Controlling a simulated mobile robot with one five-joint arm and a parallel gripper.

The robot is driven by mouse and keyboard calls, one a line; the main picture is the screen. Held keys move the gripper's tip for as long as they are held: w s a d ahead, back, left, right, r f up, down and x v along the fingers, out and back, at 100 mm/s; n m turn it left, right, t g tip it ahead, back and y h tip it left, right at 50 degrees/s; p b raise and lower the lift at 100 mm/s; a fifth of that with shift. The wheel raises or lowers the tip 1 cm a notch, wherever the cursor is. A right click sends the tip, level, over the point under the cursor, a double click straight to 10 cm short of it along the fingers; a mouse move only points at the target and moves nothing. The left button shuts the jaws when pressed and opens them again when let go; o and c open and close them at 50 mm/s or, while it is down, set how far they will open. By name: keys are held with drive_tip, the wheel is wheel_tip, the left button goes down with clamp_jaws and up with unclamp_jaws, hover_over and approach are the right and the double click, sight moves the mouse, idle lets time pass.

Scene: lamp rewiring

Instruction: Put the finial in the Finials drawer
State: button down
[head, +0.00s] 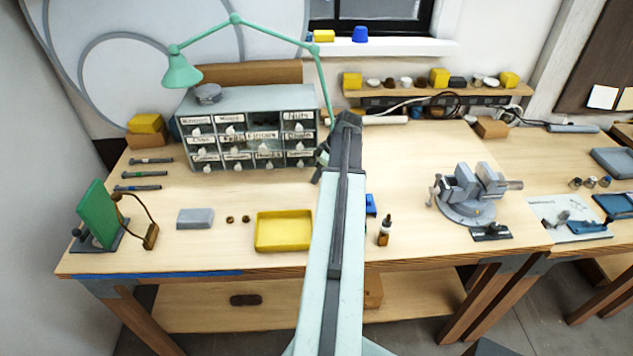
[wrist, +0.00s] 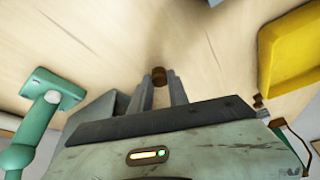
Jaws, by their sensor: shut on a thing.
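My gripper (wrist: 160,84) is shut on a small brown, rounded piece, the finial (wrist: 159,75), held between the two fingertips in the wrist view. In the head view my gripper (head: 322,160) is beside the right end of the grey drawer cabinet (head: 245,97), partly hidden by my arm; the finial cannot be made out there. A label in the middle row (head: 262,135) may read Finials, but the lettering is too small to be sure.
A yellow tray (head: 284,246), two small brown pieces (head: 237,219) and a grey box (head: 195,218) lie on the bench in front. A green lamp (head: 236,19) arches over the cabinet. A vise (head: 468,195) stands right. Bare bench lies before the cabinet.

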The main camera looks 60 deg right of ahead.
drive_tip(key=shift+f, duration=0.45)
drive_tip(key=c, duration=1.6)
unclamp_jaws()
drive_tip(key=o, duration=0.3)
drive_tip(key=shift+o, duration=0.2)
